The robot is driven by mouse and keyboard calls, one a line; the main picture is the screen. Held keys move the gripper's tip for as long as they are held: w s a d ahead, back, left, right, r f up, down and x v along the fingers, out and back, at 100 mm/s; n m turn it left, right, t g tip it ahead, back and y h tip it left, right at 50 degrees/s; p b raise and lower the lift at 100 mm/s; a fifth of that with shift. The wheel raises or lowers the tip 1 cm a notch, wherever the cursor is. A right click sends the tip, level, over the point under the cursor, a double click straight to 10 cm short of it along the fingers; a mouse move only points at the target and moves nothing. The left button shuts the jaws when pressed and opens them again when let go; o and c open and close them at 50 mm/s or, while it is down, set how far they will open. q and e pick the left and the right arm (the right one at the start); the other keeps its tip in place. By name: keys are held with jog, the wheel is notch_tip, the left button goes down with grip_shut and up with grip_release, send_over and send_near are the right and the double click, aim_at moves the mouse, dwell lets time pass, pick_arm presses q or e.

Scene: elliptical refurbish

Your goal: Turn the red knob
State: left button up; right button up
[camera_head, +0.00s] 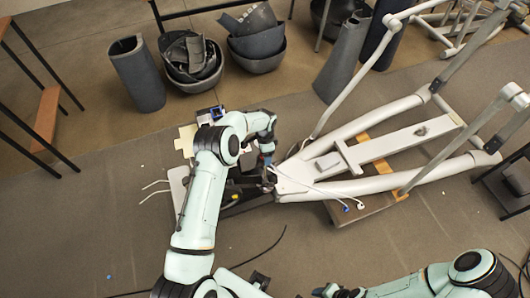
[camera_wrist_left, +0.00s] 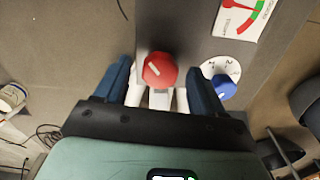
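The red knob (camera_wrist_left: 160,70), with a white pointer line, sits on a grey panel (camera_wrist_left: 185,22) in the left wrist view. My left gripper (camera_wrist_left: 157,68) is open, with one blue finger on each side of the knob. A gap shows between the knob and each finger, so no contact is visible. In the head view, my left gripper (camera_head: 266,168) is low beside the machine's dark end, and the red knob cannot be made out there. My right arm shows at the lower right of the head view, but its gripper fingers cannot be seen.
A blue knob (camera_wrist_left: 223,86) on a numbered white dial is close to the right finger. A red-green gauge label (camera_wrist_left: 241,16) is above it. The white elliptical machine (camera_head: 400,155) spreads to the right.

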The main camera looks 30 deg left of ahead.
pick_arm(q)
jog(key=shift+r, duration=0.15)
notch_tip(320, 180, up, 13)
dwell(0.5)
dwell(0.5)
